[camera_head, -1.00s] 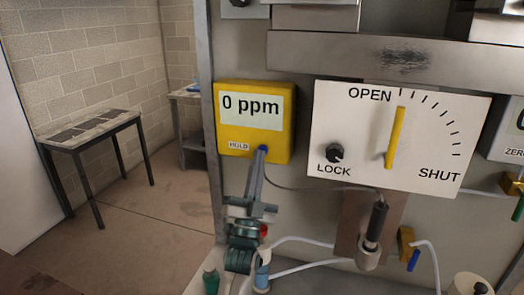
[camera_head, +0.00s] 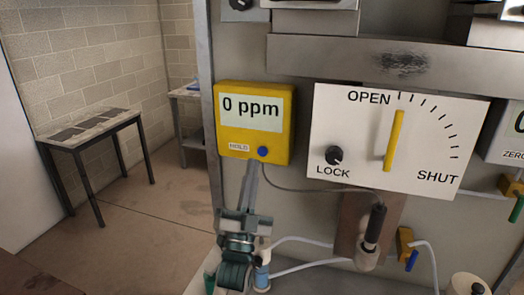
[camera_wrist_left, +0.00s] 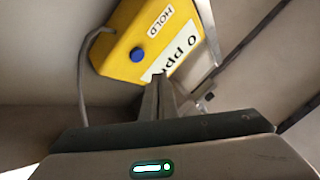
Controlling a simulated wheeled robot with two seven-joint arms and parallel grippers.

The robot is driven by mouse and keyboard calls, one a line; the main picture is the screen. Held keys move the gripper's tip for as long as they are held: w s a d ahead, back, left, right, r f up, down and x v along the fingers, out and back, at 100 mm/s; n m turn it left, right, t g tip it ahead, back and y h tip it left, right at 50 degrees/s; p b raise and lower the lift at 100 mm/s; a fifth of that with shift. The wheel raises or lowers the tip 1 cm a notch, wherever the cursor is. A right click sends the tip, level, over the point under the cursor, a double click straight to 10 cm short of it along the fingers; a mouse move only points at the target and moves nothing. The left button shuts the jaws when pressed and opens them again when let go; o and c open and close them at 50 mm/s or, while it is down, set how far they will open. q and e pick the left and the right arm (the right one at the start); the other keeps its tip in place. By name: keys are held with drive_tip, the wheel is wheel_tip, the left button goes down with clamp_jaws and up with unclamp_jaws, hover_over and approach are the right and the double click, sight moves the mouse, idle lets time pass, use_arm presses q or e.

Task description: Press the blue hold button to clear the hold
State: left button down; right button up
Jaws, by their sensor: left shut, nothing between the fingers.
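The blue hold button (camera_head: 263,151) sits at the lower part of the yellow gas monitor (camera_head: 284,120), right of its HOLD label. The monitor's display reads 0 ppm. My left gripper (camera_head: 253,164) is shut and empty, with its fingertips just below the button and apart from it in the head view. In the left wrist view the button (camera_wrist_left: 137,54) shows whole, with the shut fingertips (camera_wrist_left: 159,78) to its lower right, by the display's edge. My right gripper is in neither view.
A white panel (camera_head: 340,110) marked OPEN and SHUT, with a yellow lever (camera_head: 394,140) and a black LOCK knob (camera_head: 334,155), is right of the monitor. A thin cable (camera_head: 310,188) runs below it. A small table (camera_head: 90,128) stands at left.

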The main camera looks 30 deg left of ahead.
use_arm(q)
drive_tip(key=shift+s+d, duration=0.25)
drive_tip(key=shift+s, duration=0.75)
